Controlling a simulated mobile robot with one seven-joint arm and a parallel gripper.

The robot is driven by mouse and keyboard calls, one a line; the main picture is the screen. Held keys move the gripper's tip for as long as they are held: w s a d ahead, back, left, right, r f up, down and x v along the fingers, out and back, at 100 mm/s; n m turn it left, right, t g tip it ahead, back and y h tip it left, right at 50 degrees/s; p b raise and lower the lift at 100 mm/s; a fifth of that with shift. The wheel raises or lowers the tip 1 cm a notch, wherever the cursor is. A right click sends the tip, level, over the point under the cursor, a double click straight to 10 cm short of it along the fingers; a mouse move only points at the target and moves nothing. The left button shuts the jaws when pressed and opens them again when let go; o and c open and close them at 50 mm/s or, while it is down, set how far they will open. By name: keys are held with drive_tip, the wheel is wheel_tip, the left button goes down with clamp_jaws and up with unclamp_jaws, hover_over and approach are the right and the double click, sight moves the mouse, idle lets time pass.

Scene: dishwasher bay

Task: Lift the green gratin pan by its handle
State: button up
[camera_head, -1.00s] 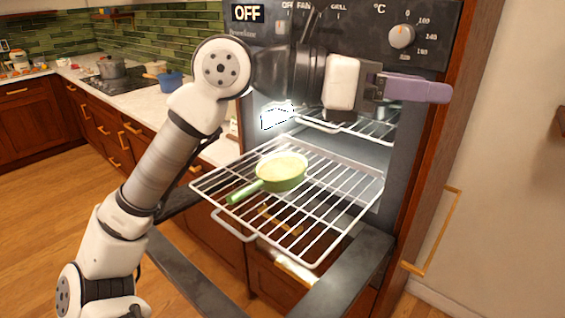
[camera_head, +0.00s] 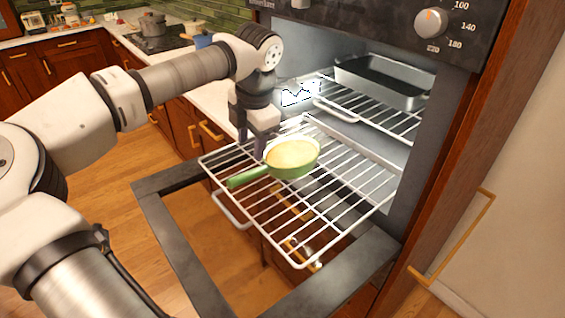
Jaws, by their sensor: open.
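The green gratin pan (camera_head: 293,170) sits on a pulled-out wire rack (camera_head: 330,205), with something pale yellow inside it. Its green handle (camera_head: 247,177) points to the left and toward the front of the rack. My gripper (camera_head: 252,147) points down with its purple fingers open and empty. In the picture it is just above the handle and beside the pan's left rim. I cannot tell the exact gap, or whether the right finger touches the rim. The far side of the pan near the fingers is partly hard to see.
The oven door (camera_head: 185,240) is open below the rack. A dark rectangular tray (camera_head: 385,82) stands on an upper rack (camera_head: 375,118) inside the oven. The control panel (camera_head: 390,25) overhangs above. A counter with a cooktop (camera_head: 160,42) lies behind at left.

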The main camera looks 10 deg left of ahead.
sight(251, 171)
drive_tip(key=f+b, duration=0.1)
drive_tip(key=f, duration=0.2)
drive_tip(key=w+a+f+b, duration=0.1)
drive_tip(key=f+b, duration=0.1)
drive_tip(key=f, duration=0.2)
drive_tip(key=f+b, duration=0.2)
drive_tip(key=f, duration=0.2)
drive_tip(key=shift+w+a+f, duration=0.15)
drive_tip(key=shift+w, duration=0.05)
clamp_jaws()
